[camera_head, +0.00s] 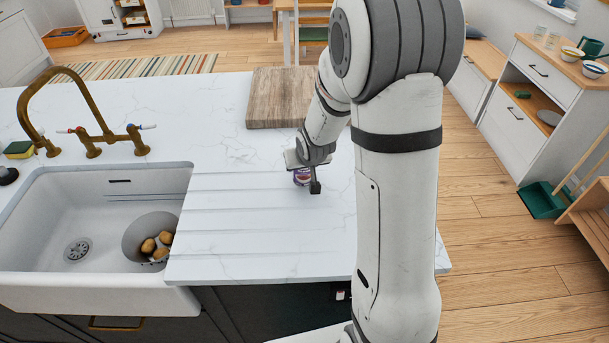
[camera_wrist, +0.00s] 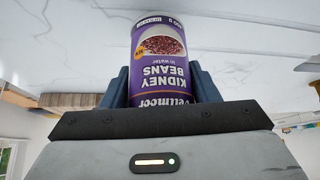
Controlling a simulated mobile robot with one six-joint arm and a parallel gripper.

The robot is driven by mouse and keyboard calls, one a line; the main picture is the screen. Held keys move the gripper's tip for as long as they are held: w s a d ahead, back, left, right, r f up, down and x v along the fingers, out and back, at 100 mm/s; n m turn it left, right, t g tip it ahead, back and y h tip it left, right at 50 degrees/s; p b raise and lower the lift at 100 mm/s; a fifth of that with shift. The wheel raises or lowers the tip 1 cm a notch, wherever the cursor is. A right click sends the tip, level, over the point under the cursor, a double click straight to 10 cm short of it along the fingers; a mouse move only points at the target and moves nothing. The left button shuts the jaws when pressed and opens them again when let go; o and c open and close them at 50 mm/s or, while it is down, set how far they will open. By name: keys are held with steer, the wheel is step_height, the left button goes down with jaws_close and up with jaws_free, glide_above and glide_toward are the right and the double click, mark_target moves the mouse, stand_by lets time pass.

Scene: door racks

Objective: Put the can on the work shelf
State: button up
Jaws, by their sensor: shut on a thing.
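The can (camera_head: 301,176) is purple with a white band and sits between the fingers of my gripper (camera_head: 309,181), over the white marble counter. My gripper is shut on it. In the wrist view the can (camera_wrist: 160,62) fills the gap between the dark fingers, and its kidney beans label appears upside down. I cannot tell whether the can touches the counter or is just above it. A white unit at the right has an open shelf (camera_head: 533,104) holding a small green item and a grey plate. I cannot tell whether this is the work shelf.
A wooden board (camera_head: 279,97) lies behind the can on the counter. A white sink (camera_head: 95,288) with a brass tap (camera_head: 70,108) and a bowl of potatoes (camera_head: 152,226) is to the left. A green dustpan (camera_head: 541,200) stands on the floor at the right.

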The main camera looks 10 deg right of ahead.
steer(key=shift+f+b, duration=0.6)
steer(key=shift+f, duration=0.75)
steer(key=shift+f, duration=0.1)
steer(key=o, duration=1.3)
